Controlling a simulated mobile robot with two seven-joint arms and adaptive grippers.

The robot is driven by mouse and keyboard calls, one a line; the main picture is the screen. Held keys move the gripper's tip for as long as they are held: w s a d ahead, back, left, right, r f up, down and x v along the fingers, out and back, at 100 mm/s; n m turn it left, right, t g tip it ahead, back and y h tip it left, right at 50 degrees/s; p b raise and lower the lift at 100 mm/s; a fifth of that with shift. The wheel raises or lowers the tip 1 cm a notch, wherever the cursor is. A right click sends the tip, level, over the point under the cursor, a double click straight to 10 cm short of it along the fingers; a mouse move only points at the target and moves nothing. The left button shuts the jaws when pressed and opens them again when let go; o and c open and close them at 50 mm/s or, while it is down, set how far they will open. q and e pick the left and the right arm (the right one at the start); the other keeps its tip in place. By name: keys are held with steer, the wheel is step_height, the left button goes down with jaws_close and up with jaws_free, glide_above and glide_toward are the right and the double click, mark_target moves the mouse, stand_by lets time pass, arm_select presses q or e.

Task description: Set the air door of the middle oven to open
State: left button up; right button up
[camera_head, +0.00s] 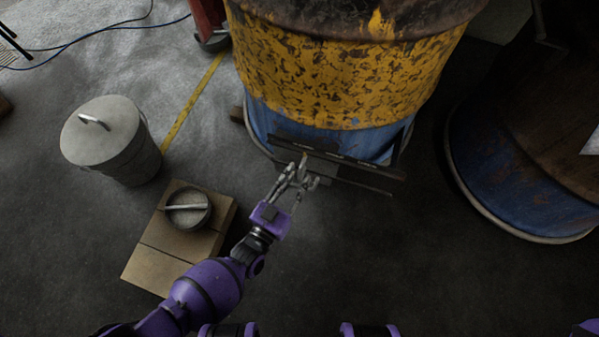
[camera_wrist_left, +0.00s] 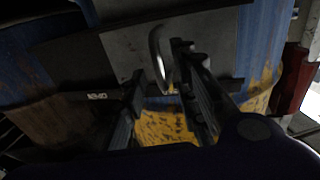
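The oven in front of me is a worn yellow and blue barrel (camera_head: 350,75). Low on its front is a dark air-door rail (camera_head: 370,180) with small pale labels on its upper strip. In the left wrist view a grey door plate (camera_wrist_left: 125,52) carries a curved metal handle (camera_wrist_left: 157,50). A pale label (camera_wrist_left: 97,96), which looks like an upside-down "OPEN", is left of the plate. My left gripper (camera_head: 306,168) is at the rail's left half. Its fingers (camera_wrist_left: 160,62) are apart, with the handle between them, nearer the right finger; contact is unclear. My right gripper is out of view.
A lidded metal bin (camera_head: 110,150) stands at the left. A pot (camera_head: 187,212) sits on a tan block (camera_head: 160,262) left of my left arm. Another blue and rusty barrel (camera_head: 520,190) stands at the right. The floor between them is clear.

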arm_select(q)
steer(key=shift+x, duration=0.95)
steer(key=shift+w+d, duration=0.1)
steer(key=shift+w, duration=0.1)
jaws_close()
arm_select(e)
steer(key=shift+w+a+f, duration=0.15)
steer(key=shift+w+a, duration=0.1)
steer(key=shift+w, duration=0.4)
